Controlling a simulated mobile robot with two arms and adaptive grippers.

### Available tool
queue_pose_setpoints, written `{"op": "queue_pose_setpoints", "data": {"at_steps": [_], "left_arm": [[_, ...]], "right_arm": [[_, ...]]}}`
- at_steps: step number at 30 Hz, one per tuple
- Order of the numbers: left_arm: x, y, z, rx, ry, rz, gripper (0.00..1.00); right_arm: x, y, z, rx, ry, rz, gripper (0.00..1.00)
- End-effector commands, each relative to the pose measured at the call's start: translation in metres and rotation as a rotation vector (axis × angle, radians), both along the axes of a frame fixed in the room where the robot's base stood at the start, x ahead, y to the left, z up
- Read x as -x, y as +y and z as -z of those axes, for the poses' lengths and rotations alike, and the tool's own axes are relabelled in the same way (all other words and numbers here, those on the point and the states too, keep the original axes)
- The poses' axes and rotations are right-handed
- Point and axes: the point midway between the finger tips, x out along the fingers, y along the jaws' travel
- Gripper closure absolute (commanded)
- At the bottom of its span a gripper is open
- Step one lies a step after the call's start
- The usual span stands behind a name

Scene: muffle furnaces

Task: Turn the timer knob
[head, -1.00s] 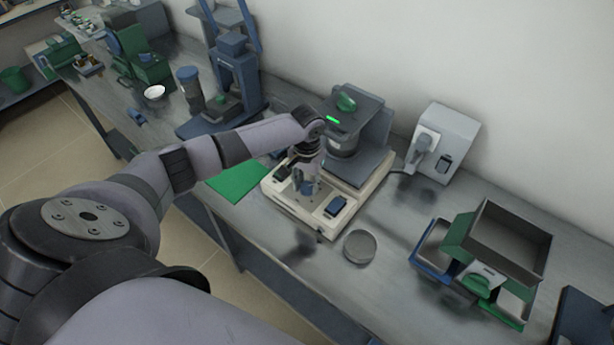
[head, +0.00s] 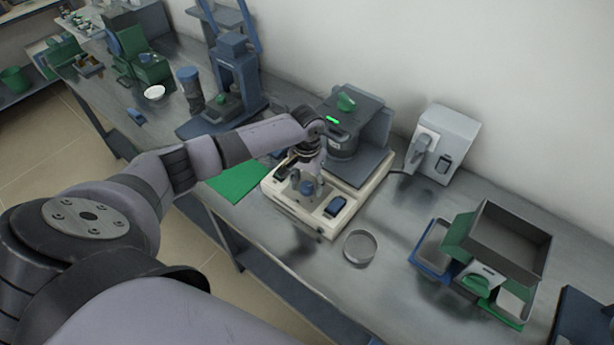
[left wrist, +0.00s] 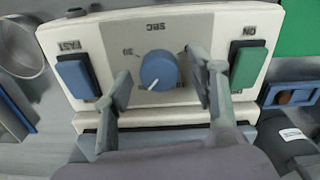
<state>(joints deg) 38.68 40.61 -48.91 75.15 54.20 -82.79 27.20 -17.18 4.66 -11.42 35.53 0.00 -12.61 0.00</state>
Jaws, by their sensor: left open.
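The timer knob (left wrist: 158,70) is a round blue dial with a white pointer mark, on a pale panel with printed numbers and "SEC". It also shows in the head view (head: 308,188) on the cream front of the machine. My left gripper (left wrist: 166,88) is open, with one finger to each side of the knob and a visible gap on both sides in the left wrist view. In the head view the left gripper (head: 306,180) is over the front panel. My right gripper is not in view.
A blue switch (left wrist: 77,78) marked FAST and a green switch (left wrist: 248,66) marked ON flank the knob. A round metal dish (head: 360,247) is in front of the machine. A grey box (head: 442,140) stands right of it, and a green mat (head: 236,184) lies left.

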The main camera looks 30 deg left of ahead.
Motion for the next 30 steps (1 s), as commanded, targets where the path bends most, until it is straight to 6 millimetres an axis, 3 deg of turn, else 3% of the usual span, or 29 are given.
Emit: {"op": "queue_pose_setpoints", "data": {"at_steps": [8,21,30], "left_arm": [[-0.001,0.000,-0.012,0.001,-0.002,0.000,0.47],[-0.001,0.000,-0.099,0.001,-0.003,0.001,0.47],[0.000,0.000,-0.120,0.000,0.001,0.000,0.47]], "right_arm": [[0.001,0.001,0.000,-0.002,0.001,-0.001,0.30],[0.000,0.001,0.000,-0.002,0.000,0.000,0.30],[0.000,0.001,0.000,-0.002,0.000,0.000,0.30]]}}
